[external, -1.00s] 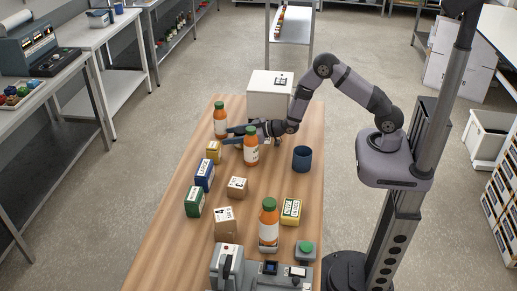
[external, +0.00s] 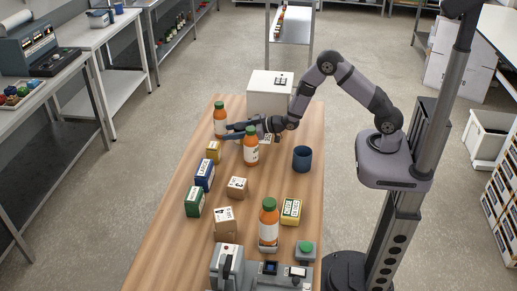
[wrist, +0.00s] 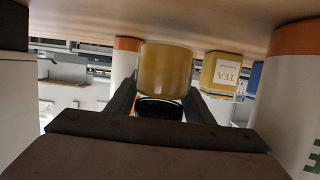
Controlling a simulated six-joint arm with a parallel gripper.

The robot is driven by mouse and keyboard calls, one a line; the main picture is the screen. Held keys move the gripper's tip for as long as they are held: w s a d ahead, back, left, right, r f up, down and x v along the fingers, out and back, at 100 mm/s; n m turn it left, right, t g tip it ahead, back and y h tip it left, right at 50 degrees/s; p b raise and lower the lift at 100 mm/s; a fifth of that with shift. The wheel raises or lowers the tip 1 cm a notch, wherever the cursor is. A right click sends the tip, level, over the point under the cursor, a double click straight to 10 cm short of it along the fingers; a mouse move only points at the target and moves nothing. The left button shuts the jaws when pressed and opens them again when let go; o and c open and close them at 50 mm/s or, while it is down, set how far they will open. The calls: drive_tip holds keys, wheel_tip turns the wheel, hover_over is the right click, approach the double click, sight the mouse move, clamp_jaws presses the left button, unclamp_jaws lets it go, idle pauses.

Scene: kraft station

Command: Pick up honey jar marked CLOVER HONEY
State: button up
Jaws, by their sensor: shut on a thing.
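A golden honey jar (wrist: 165,70) with a dark lid sits between the two fingers of my gripper (wrist: 160,98) in the wrist view, which shows the scene upside down. My gripper is shut on it. The side facing the wrist camera shows no readable label, so I cannot read CLOVER HONEY. In the external view my gripper (external: 230,131) is low over the far part of the wooden table (external: 160,250). The jar is not clearly visible there; the fingers and a bottle hide it.
Orange bottles stand close on both sides of my gripper, one behind left (external: 220,118) and one in front (external: 251,145). A yellow tea box (external: 213,151) is near. A blue cup (external: 302,159) is to the right. A white box (external: 269,95) stands at the far end.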

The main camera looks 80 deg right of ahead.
wheel_tip(320, 180, up, 16)
drive_tip(key=b, duration=0.2)
drive_tip(key=shift+r+b, duration=0.15)
drive_tip(key=shift+b, duration=0.2)
